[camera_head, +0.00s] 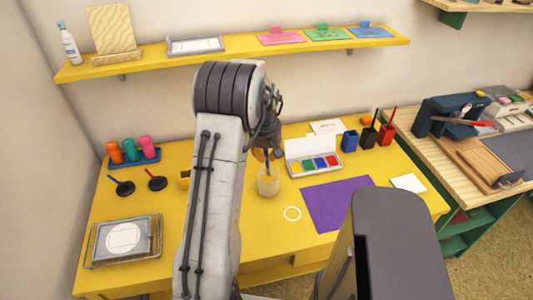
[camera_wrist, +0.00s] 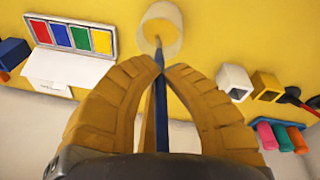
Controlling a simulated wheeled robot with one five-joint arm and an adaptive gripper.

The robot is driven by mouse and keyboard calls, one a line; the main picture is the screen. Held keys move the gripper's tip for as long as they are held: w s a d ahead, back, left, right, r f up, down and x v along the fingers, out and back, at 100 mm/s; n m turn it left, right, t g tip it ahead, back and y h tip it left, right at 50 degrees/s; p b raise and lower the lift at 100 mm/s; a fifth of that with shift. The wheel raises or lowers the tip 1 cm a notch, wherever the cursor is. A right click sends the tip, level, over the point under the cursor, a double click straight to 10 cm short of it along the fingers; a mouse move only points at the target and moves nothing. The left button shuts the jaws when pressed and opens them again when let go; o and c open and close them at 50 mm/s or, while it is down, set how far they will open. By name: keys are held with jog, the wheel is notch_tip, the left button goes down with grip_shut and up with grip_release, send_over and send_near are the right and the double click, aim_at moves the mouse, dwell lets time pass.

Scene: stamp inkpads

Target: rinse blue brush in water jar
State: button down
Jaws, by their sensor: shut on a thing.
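My gripper (camera_wrist: 160,66) is shut on the blue brush (camera_wrist: 160,105), whose thin blue handle runs between the fingertips. The water jar (camera_head: 268,183), a pale see-through cup, stands on the yellow table below my gripper (camera_head: 268,152). In the wrist view the jar (camera_wrist: 172,14) is just beyond the fingertips, and the brush tip overlaps its opening. I cannot tell how deep the tip is or whether it touches the jar's wall. In the head view the brush is mostly hidden by the gripper.
A paint box (camera_head: 314,160) lies right of the jar, with a purple sheet (camera_head: 338,203) in front. Blue (camera_head: 349,141), black (camera_head: 368,138) and red (camera_head: 386,135) holders stand at the back right. A tray (camera_head: 124,240) sits front left.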

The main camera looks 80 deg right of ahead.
aim_at(267, 166)
jog(key=shift+f+b, duration=1.8)
jog(key=shift+f, duration=0.8)
jog(key=shift+r, duration=0.1)
